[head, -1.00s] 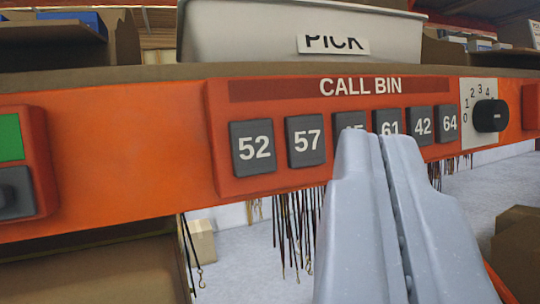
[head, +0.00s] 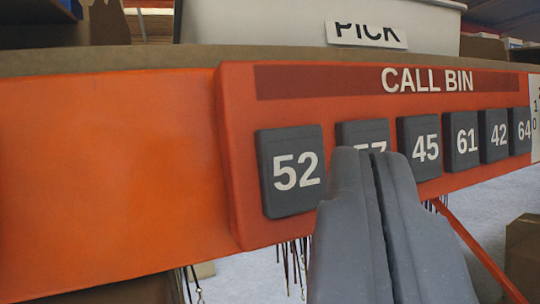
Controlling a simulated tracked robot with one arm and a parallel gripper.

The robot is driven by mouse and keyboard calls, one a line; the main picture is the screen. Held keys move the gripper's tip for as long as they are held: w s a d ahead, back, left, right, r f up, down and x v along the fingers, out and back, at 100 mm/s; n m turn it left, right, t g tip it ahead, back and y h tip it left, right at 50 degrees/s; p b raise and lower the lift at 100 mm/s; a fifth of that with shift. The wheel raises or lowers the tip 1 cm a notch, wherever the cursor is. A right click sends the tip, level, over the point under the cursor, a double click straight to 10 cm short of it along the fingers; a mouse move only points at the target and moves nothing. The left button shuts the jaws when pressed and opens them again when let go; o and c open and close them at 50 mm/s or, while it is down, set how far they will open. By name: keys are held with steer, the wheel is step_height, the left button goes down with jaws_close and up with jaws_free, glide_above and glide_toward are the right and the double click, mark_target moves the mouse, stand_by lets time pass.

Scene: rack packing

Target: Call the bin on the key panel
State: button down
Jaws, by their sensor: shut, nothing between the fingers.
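The orange-red key panel (head: 235,160) headed CALL BIN is on the front of the orange beam. Its dark grey keys run in a row: 52 (head: 291,172), 57 (head: 360,131), 45 (head: 420,147), 61 (head: 461,140), 42 (head: 494,135) and 64 (head: 520,130). My gripper (head: 368,155) is shut and empty. Its tips overlap the lower part of key 57 in the picture and hide part of its number. I cannot tell whether the tips touch the key.
A pale bin (head: 270,22) with a PICK label (head: 366,34) sits on the ledge above the panel. A numbered white plate (head: 535,110) is cut off at the right edge. Dark cords (head: 293,262) hang below the beam. A cardboard box (head: 522,255) is at lower right.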

steer(key=shift+w+a, duration=0.25)
steer(key=shift+w, duration=0.5)
steer(key=shift+w+a, duration=0.25)
steer(key=shift+w, duration=0.35)
stand_by(2.2)
steer(key=shift+s, duration=0.2)
steer(key=shift+s+d+r, duration=0.1)
steer(key=shift+s+d, duration=0.15)
steer(key=shift+s, duration=0.4)
steer(key=s, duration=0.1)
steer(key=s+d+b, duration=0.1)
steer(key=s, duration=0.2)
steer(key=shift+s+d, duration=0.3)
steer(key=shift+s, duration=0.05)
stand_by(0.4)
stand_by(0.4)
